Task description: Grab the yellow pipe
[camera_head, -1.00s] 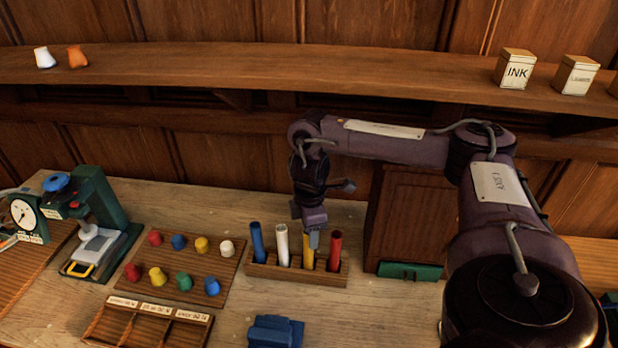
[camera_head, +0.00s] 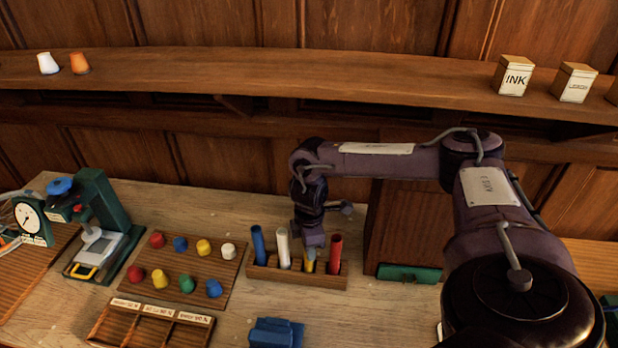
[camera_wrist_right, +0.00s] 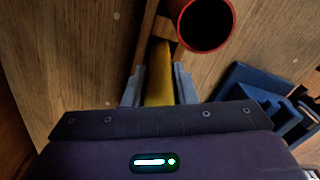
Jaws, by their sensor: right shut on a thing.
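The yellow pipe (camera_head: 308,266) stands in the wooden rack, between the white pipe (camera_head: 283,248) and the red pipe (camera_head: 335,253). The blue pipe (camera_head: 258,245) is at the rack's left end. My right gripper (camera_head: 310,258) points down over the yellow pipe and is shut on it. The right wrist view shows the yellow pipe (camera_wrist_right: 158,75) between the two grey fingers (camera_wrist_right: 158,88), with the red pipe's open end (camera_wrist_right: 206,22) close by. The gripper hides the yellow pipe's top in the head view. My left gripper is not in view.
The wooden rack (camera_head: 270,273) stands on the table. A board with several coloured knobs (camera_head: 212,268) lies to its left, and a blue object (camera_head: 275,332) in front. A wooden cabinet (camera_head: 400,226) stands behind at right. A shelf (camera_head: 250,80) runs above.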

